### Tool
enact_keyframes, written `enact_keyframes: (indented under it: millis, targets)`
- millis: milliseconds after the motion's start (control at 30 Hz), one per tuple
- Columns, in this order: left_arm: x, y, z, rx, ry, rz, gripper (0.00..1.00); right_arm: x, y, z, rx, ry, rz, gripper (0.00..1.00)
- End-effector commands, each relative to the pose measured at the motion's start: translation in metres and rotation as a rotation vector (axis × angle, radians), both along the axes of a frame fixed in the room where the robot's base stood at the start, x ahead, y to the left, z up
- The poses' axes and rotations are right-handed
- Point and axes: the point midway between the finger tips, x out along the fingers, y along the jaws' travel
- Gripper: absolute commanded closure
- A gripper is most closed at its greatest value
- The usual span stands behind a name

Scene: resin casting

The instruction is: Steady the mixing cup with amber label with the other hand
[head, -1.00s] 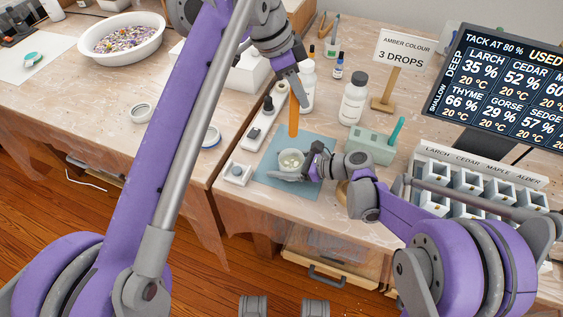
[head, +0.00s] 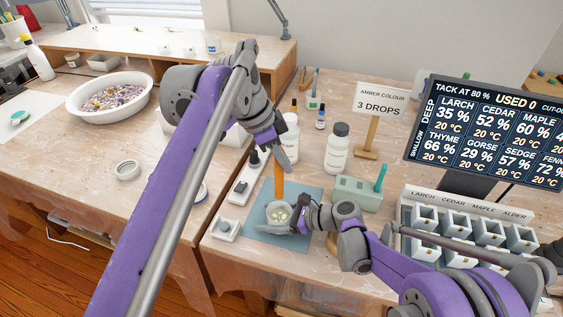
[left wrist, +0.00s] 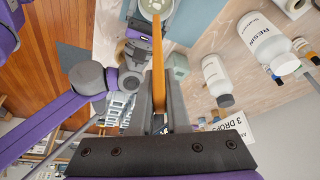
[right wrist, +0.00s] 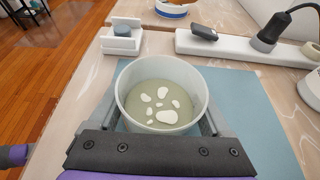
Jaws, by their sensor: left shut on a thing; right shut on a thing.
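The mixing cup (head: 268,220) stands on a blue mat (head: 306,202). In the right wrist view the cup (right wrist: 124,90) holds a grey-green liquid with several pale patches. My right gripper (right wrist: 162,122) is shut on the cup, one finger on each side. It comes from the right in the head view (head: 298,222). My left gripper (head: 284,163) is shut on an orange stir stick (head: 279,182), which points down just above the cup. The stick (left wrist: 158,75) also shows between the fingers in the left wrist view. I cannot make out an amber label on the cup.
A green-grey holder (head: 352,194) and mould blocks (head: 450,238) stand to the right. A sign (head: 383,98) reads amber colour, 3 drops.

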Motion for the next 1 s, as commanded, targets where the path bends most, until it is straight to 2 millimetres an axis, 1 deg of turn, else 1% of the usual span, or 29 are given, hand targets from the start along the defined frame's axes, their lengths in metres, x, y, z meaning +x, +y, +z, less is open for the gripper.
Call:
enact_keyframes:
  millis: [1000]
  targets:
    - [0.000,0.000,-0.088,0.000,0.000,0.001,1.00,-0.001,0.000,-0.001,-0.003,0.000,0.001,0.84]
